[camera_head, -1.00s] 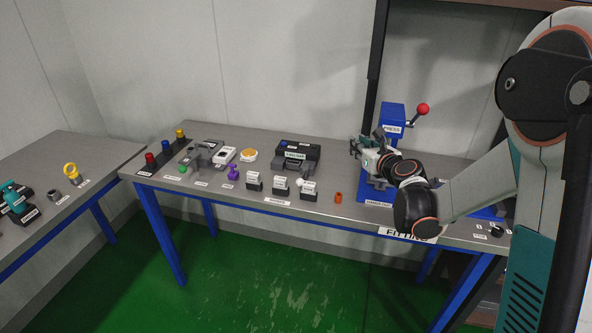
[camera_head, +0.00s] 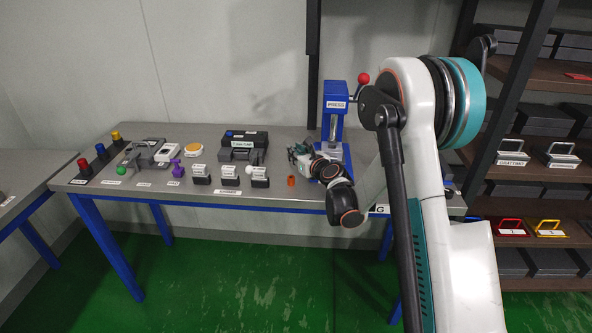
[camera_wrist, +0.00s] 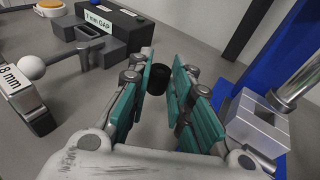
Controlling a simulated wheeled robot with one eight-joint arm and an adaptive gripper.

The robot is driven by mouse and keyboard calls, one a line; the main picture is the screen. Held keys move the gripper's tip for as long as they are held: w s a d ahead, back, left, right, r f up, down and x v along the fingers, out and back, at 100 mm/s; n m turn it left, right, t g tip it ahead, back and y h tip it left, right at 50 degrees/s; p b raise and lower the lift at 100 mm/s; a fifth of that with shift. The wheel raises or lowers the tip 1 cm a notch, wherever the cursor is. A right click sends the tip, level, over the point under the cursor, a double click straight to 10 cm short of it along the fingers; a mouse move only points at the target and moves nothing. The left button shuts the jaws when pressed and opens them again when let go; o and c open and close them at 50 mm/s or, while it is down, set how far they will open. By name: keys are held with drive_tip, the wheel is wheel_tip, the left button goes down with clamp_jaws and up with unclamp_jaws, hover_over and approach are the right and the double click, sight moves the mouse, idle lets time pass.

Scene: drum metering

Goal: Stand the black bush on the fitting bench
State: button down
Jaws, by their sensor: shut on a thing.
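The black bush (camera_wrist: 158,79) is a short dark cylinder, held between the teal-padded fingers of my gripper (camera_wrist: 160,84) in the wrist view. My gripper (camera_head: 296,152) is over the fitting bench (camera_head: 215,131) in the head view, just left of the blue press. The bush cannot be made out in the head view. In the wrist view the grey bench top lies beyond the bush; whether the bush touches it I cannot tell.
The blue press (camera_head: 335,112) stands right of my gripper, with a metal block (camera_wrist: 257,125) close by. A dark gap box (camera_head: 243,143) lies to the left. Several labelled blocks (camera_head: 230,180) and an orange ring (camera_head: 291,181) are near the front edge. Shelves (camera_head: 535,140) stand at right.

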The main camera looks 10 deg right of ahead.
drive_tip(key=shift+f+b, duration=0.85)
drive_tip(key=shift+f, duration=1.6)
drive_tip(key=shift+f, duration=0.15)
drive_tip(key=c, duration=1.7)
unclamp_jaws()
